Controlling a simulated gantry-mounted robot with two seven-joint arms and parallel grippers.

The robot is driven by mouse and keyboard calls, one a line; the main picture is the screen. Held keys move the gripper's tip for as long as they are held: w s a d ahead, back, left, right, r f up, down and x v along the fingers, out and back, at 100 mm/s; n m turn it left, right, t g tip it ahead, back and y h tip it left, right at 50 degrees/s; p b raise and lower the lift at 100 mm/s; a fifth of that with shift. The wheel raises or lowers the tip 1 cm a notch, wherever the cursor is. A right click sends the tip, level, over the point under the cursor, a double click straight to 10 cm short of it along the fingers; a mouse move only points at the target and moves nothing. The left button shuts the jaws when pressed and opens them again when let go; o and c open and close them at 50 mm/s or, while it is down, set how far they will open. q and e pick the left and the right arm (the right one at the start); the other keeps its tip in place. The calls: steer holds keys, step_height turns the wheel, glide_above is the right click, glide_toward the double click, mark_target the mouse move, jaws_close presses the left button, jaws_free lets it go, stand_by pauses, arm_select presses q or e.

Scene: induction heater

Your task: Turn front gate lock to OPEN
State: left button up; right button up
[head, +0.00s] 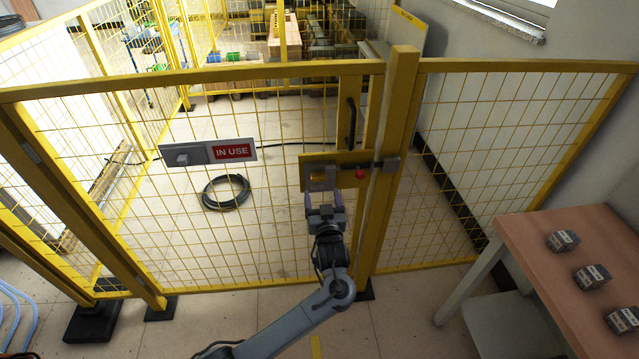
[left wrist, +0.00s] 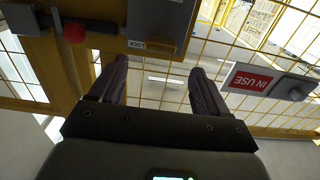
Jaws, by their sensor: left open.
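The yellow gate (head: 190,74) stands closed against its post (head: 385,180). Its lock plate (head: 350,158) carries a red button (head: 360,174) and a bolt reaching to the post. In the left wrist view, a grey block (left wrist: 158,14) sits on the plate above a label reading LOCK (left wrist: 150,45); the red button (left wrist: 75,33) is to its left. My left gripper (head: 322,196) is open just in front of the plate's lower left part. In the left wrist view its fingers (left wrist: 158,78) are apart with nothing between them. My right gripper is not in view.
A coiled black cable (head: 226,191) lies on the floor behind the gate. A wooden-topped table (head: 535,240) with several small metal blocks stands at the right.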

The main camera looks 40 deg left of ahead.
mark_target(319, 180)
arm_select(q)
steer(key=b+x, duration=0.1)
steer(key=x, duration=0.6)
steer(key=shift+w+a, duration=0.3)
steer(key=shift+a, duration=0.05)
steer(key=shift+f, duration=0.1)
steer(key=c, duration=1.4)
